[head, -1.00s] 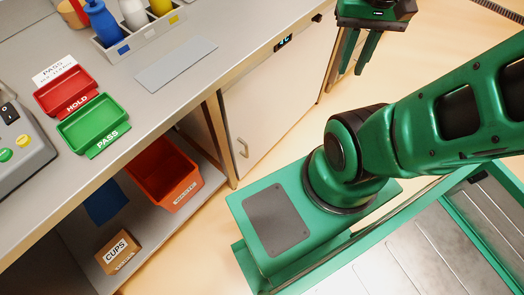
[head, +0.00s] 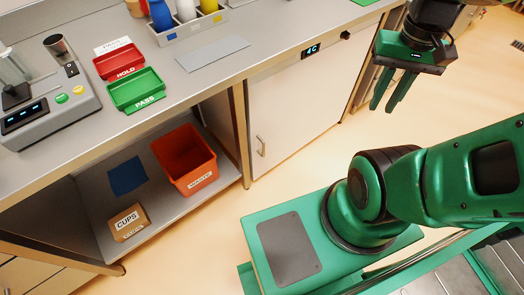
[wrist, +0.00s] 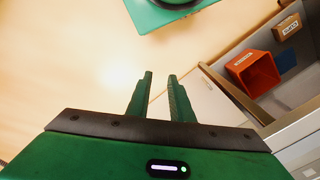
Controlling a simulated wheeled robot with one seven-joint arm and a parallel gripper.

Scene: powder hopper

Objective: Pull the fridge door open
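The fridge door (head: 297,104) is a white panel under the counter, with a small display reading 4C above it. It looks shut. Its handle (head: 261,146) is a small metal bar at the lower left of the door. My gripper (head: 391,103) is to the right of the door, pointing down, apart from the handle. In the wrist view my gripper (wrist: 158,78) shows two green fingers with a gap between them and nothing held. A pale panel beside the right finger in the wrist view seems to be the fridge door (wrist: 205,108).
An orange waste bin (head: 190,178) and a cups box (head: 129,222) stand on the low shelf left of the fridge. Red (head: 120,61) and green (head: 136,98) trays lie on the counter. Open floor lies before the door, above my base.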

